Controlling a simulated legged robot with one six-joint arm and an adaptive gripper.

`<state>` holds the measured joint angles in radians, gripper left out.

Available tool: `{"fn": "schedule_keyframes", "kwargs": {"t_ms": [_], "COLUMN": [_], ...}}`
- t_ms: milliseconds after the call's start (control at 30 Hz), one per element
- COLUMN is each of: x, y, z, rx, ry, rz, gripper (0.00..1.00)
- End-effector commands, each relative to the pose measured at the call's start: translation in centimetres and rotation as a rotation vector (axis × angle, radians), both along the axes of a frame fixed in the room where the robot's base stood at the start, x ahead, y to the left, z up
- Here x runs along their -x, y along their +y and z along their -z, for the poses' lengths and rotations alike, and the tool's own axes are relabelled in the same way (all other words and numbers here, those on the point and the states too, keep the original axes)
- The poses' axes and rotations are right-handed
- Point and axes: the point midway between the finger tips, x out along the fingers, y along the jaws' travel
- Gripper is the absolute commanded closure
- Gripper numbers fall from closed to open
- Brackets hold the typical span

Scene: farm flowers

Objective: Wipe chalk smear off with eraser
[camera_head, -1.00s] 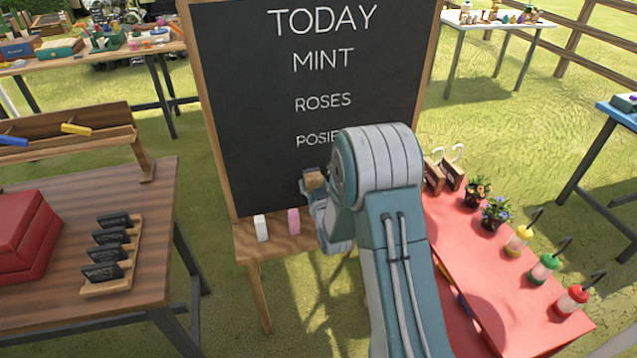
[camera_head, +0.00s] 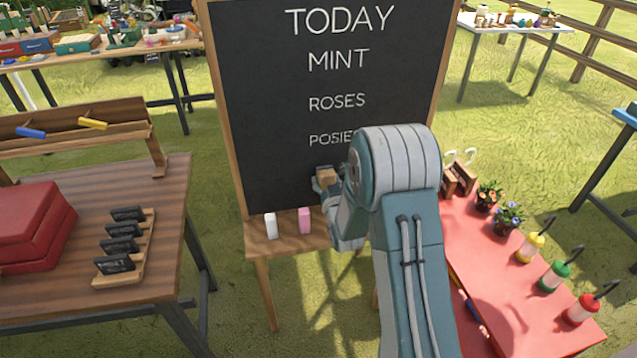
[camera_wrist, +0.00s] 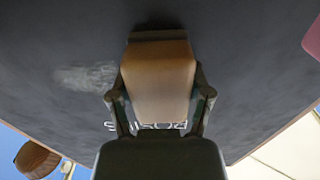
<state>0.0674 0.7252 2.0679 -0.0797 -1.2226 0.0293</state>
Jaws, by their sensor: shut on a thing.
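The chalkboard (camera_head: 270,120) stands on a wooden easel and reads TODAY, MINT, ROSES and a partly hidden POSIES. My gripper (camera_wrist: 160,100) is shut on a wooden-backed eraser (camera_wrist: 158,75) with a dark pad. The eraser (camera_head: 326,175) also shows in the head view, in front of the lower board just below POSIES. In the wrist view a pale chalk smear (camera_wrist: 85,77) lies on the board to the left of the eraser, apart from it. My arm hides the smear in the head view. I cannot tell whether the pad touches the board.
White chalk (camera_head: 271,226) and pink chalk (camera_head: 305,220) stand on the easel ledge (camera_head: 290,243). A wooden table (camera_head: 80,270) is at left with a red box (camera_head: 30,225) and small signs. A red table (camera_head: 500,275) at right holds flowerpots and bottles.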

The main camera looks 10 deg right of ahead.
Motion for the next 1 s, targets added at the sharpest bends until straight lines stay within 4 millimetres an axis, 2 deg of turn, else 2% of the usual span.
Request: {"fn": "schedule_keyframes", "kwargs": {"t_ms": [33,267,667,867,1000], "x": [-0.2,-0.2,-0.1,0.0,0.1], "y": [-0.7,-1.5,-4.4,-4.8,-5.8], "z": [-0.2,-0.2,-0.3,-0.3,-0.2], "rx": [-0.001,-0.001,0.000,0.001,0.001], "ry": [-0.005,-0.007,-0.008,-0.007,-0.007], "rz": [0.006,0.006,0.007,0.005,0.006], "gripper": [0.80,0.79,0.80,0.80,0.80]}}
